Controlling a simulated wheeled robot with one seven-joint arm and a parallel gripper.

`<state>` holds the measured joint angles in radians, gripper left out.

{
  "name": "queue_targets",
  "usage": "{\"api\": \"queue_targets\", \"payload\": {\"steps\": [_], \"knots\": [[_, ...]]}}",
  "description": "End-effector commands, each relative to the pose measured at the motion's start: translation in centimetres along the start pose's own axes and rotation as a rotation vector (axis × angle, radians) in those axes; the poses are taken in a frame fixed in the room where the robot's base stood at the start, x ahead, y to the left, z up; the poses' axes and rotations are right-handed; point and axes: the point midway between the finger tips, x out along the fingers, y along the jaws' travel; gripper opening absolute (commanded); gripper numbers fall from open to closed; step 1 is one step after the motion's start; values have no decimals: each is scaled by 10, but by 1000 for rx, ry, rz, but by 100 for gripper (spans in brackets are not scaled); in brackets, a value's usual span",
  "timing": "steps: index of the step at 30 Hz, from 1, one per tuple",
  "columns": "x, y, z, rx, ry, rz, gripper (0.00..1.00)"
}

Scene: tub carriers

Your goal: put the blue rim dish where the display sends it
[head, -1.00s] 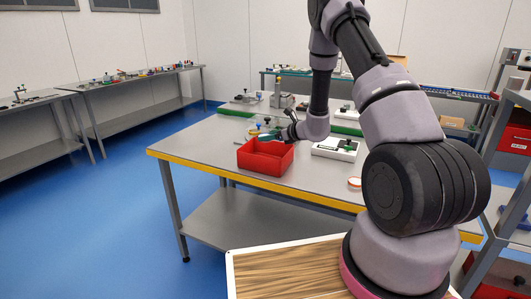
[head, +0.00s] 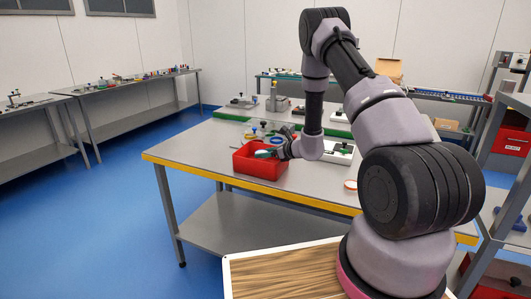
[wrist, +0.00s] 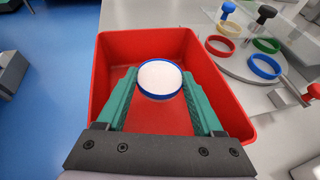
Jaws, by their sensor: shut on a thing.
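The blue rim dish (wrist: 160,80), round with a white face and a blue edge, is between my green fingertips in the wrist view. My gripper (head: 265,153) is shut on it and points down into the red tub (head: 259,167). In the wrist view the dish appears over the tub's floor, inside the outline of the red tub walls (wrist: 103,75). I cannot tell whether the dish touches the floor. In the head view the dish is hidden by the gripper and the tub wall. No readable display shows.
A red bin (head: 512,140) stands on the right rack.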

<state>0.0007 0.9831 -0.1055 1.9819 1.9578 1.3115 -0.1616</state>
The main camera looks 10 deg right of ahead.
Motion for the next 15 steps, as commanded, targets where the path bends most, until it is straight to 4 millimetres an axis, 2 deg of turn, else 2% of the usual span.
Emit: {"api": "queue_targets", "payload": {"steps": [5,6,8,15], "knots": [[1,0,-3,0,0,1,6],[1,0,-3,0,0,1,76],[1,0,-3,0,0,1,99],[1,0,-3,0,0,1,99]]}}
